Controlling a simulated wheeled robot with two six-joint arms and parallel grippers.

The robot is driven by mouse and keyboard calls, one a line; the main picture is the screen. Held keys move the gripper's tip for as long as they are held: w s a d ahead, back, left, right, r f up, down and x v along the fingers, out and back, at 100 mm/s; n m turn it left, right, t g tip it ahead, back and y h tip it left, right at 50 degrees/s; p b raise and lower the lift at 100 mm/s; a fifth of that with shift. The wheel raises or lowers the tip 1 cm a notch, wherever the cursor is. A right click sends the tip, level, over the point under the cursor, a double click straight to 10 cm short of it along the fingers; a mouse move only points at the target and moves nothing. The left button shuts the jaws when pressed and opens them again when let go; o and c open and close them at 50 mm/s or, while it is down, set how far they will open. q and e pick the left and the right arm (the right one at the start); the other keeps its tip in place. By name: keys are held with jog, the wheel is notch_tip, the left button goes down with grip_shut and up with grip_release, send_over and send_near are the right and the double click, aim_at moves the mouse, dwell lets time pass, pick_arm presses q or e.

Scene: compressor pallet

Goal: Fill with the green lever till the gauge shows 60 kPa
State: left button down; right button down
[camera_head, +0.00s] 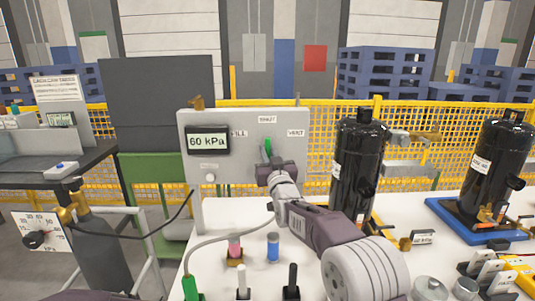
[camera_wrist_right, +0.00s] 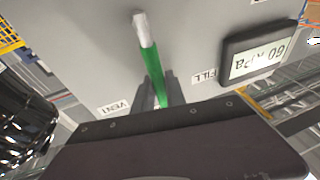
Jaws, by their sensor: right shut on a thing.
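The gauge (camera_head: 208,141) on the grey panel (camera_head: 240,185) reads 60 kPa. It shows upside down in the right wrist view (camera_wrist_right: 262,55). The green lever (camera_head: 268,147) stands about upright below the SHUT label, between FILL and VENT. In the right wrist view the green lever (camera_wrist_right: 152,70) runs between the jaws of my right gripper (camera_wrist_right: 160,95), with its grey end beyond them. My right gripper, seen in the head view (camera_head: 268,165), is shut on the lever and hides its lower part. My left gripper is not in view.
Black tanks stand right of the panel, the nearer one (camera_head: 357,165) close to my right arm. A pink-topped piece (camera_head: 235,248) and a blue cylinder (camera_head: 273,246) stand on the white table (camera_head: 215,260). A yellow fence (camera_head: 320,120) runs behind.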

jog(key=c, duration=1.4)
grip_release()
jog(key=shift+w, duration=0.1)
jog(key=shift+o, duration=0.2)
jog(key=b+v, duration=0.1)
jog(key=v, duration=0.8)
